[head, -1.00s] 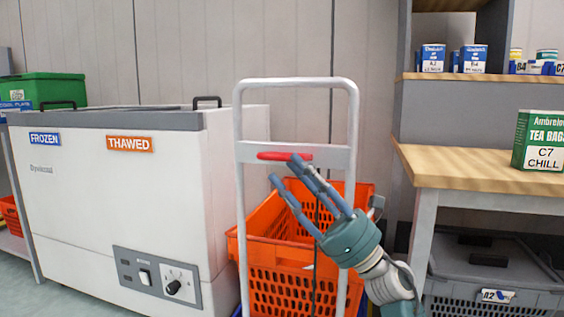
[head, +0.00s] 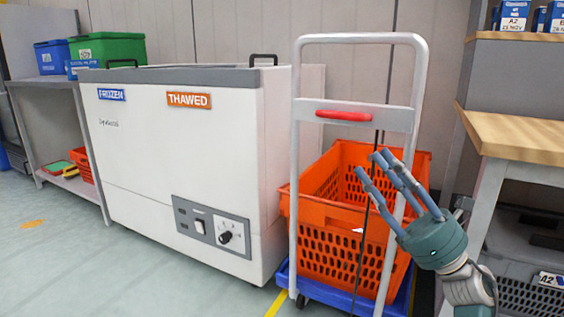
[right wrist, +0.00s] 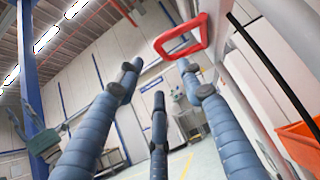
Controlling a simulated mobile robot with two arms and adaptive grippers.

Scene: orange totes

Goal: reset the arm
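My right gripper (head: 373,162) is raised in front of the trolley's upright frame at the right of the head view. Its blue-grey fingers are spread apart and empty. The fingers also fill the lower part of the right wrist view (right wrist: 155,100), with nothing between them. A teal part at the left edge of the right wrist view looks like my left gripper (right wrist: 45,140); its finger state is unclear. The left gripper is not in the head view.
A trolley with a white frame (head: 307,165), red grip and blue base carries orange totes (head: 325,250). A white freezer (head: 150,160) stands left of it. A wood-topped table (head: 520,137) is at the right.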

